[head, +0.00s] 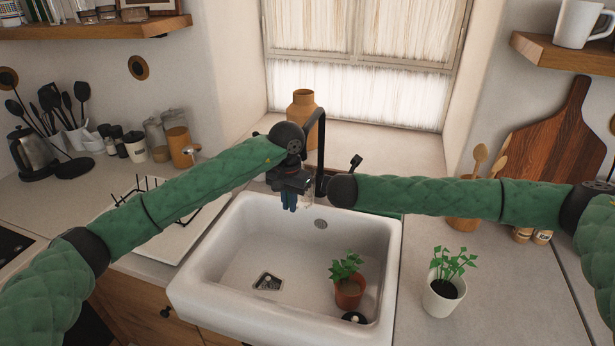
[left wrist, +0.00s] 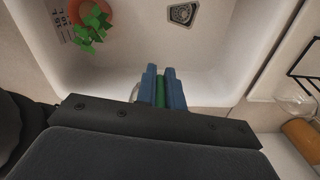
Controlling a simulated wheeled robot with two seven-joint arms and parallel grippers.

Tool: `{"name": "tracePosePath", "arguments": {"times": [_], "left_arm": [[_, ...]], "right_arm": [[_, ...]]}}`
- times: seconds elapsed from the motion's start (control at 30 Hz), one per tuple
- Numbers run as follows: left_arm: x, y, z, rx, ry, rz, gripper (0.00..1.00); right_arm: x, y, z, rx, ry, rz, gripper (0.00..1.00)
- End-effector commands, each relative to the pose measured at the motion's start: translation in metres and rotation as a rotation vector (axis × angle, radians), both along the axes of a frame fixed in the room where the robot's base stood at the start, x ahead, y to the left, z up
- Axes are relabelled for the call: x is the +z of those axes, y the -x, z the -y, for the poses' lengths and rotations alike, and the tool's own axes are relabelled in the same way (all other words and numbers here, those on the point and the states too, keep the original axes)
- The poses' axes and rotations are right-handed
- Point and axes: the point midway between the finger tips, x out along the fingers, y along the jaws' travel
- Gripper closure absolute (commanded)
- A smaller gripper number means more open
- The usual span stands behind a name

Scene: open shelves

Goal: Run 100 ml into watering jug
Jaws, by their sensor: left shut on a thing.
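My left gripper (head: 289,205) is over the back left part of the white sink, close to the tap. Its blue fingers (left wrist: 162,90) are shut on a narrow green part (left wrist: 160,93), which looks like a handle. A clear, glassy thing (head: 309,192) shows just right of the gripper in the head view, under the tap's end; it seems to be the watering jug, mostly hidden. Any water level in it cannot be made out. The dark tap (head: 321,140) rises behind the gripper, with a small lever (head: 355,162) at its right. My right arm reaches in from the right; its gripper is hidden.
The sink (head: 186,293) holds a potted plant (head: 348,290) at its right and a drain (head: 267,281). A white-potted plant (head: 442,297) stands on the right counter. A drying rack (head: 140,235) lies left. A tan vase (head: 301,108) stands behind the tap.

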Motion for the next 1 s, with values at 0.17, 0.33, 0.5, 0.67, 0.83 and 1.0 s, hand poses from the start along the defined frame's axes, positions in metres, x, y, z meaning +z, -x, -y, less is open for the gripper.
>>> {"name": "tracePosePath", "arguments": {"times": [0.17, 0.33, 0.5, 0.67, 0.83, 1.0], "left_arm": [[0.000, -0.009, 0.004, 0.000, -0.001, 0.000, 1.00], [0.000, -0.009, 0.004, 0.000, -0.001, 0.000, 1.00], [0.000, -0.009, 0.004, 0.000, -0.001, 0.000, 1.00], [0.000, -0.008, 0.004, 0.000, -0.001, 0.000, 1.00], [0.000, 0.012, -0.008, -0.001, -0.001, 0.000, 1.00], [0.000, 0.036, -0.020, -0.001, -0.001, 0.000, 1.00]], "right_arm": [[0.000, 0.000, 0.000, 0.000, 0.000, 0.000, 0.71], [0.000, 0.000, 0.000, 0.000, 0.000, 0.000, 0.71], [0.000, 0.000, 0.000, 0.000, 0.000, 0.000, 0.71], [0.000, 0.000, 0.000, 0.000, 0.000, 0.000, 0.71], [0.000, 0.000, 0.000, 0.000, 0.000, 0.000, 0.71], [0.000, 0.000, 0.000, 0.000, 0.000, 0.000, 0.71]]}}
